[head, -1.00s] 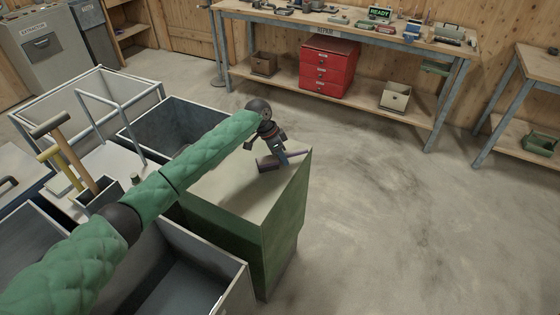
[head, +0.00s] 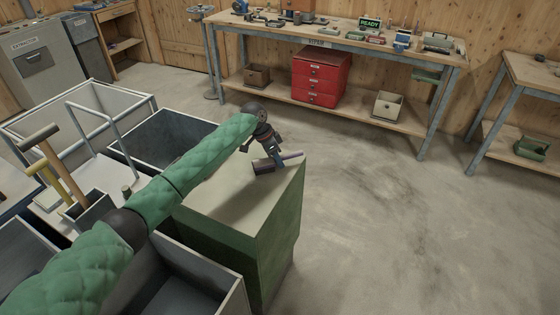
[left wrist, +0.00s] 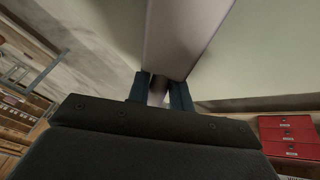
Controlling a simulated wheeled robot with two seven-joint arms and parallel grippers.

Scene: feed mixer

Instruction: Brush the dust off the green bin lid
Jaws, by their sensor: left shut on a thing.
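The green bin (head: 275,225) stands in the middle of the head view. Its lid (head: 215,204) looks pale and dusty on top. My left gripper (head: 271,158) is over the lid's far right part, shut on a brush (head: 263,167) with a purplish handle. The brush is at or just above the lid; I cannot tell if it touches. In the left wrist view the brush (left wrist: 182,40) runs up from between the fingers (left wrist: 160,90), with a pale green surface behind it. My right gripper is not in view.
Open grey bins (head: 165,138) stand left of and behind the green bin. A caddy (head: 90,212) holding long-handled tools is at the left. A workbench (head: 330,33) with a red drawer unit (head: 318,77) stands at the back. The floor to the right is clear.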

